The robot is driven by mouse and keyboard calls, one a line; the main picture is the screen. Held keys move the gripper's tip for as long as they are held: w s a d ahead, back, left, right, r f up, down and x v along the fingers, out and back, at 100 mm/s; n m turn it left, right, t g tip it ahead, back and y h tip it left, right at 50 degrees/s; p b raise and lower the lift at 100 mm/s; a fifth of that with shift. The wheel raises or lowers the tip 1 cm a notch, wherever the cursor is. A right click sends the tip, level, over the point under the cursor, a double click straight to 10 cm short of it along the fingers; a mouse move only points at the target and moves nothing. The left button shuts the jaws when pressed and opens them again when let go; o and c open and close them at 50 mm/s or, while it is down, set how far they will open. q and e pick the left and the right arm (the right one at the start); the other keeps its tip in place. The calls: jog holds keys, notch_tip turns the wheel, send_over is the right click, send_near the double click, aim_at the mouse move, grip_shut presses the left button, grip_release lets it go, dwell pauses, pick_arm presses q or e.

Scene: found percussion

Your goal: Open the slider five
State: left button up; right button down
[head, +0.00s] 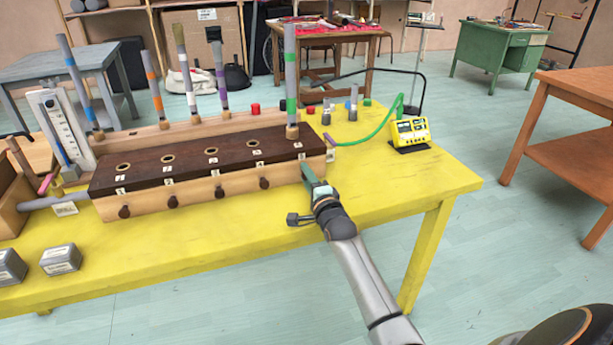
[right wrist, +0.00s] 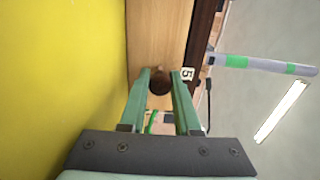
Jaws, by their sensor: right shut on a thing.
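The wooden box (head: 207,187) with a dark top stands on the yellow table (head: 390,185). Dark round knobs, such as the fourth one (head: 264,183), stick out of its front. My right gripper (head: 309,178) is at the right end of this front. In the right wrist view its green fingers (right wrist: 160,88) are shut on the dark round knob of slider five (right wrist: 160,80), beside the label 5 (right wrist: 187,74). In the head view the gripper hides this knob. A tube with green bands (head: 290,75) stands upright at the top's right end. My left gripper is out of view.
Several banded tubes, such as the purple-banded one (head: 219,75), stand behind the box. A yellow device (head: 409,132) with a green hose stands to the right. Grey blocks (head: 61,259) lie at front left. The table's front right is clear.

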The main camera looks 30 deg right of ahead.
dwell(0.4)
jog(key=shift+s+a+r+p, duration=0.15)
jog(key=shift+s+a+p, duration=0.1)
jog(key=shift+s+p, duration=0.55)
jog(key=shift+s+a+p, duration=0.1)
jog(key=shift+s+p, duration=0.2)
jog(key=shift+p, duration=0.15)
jog(key=shift+s, duration=0.35)
jog(key=c, duration=0.6)
grip_release()
jog(key=shift+s, duration=0.1)
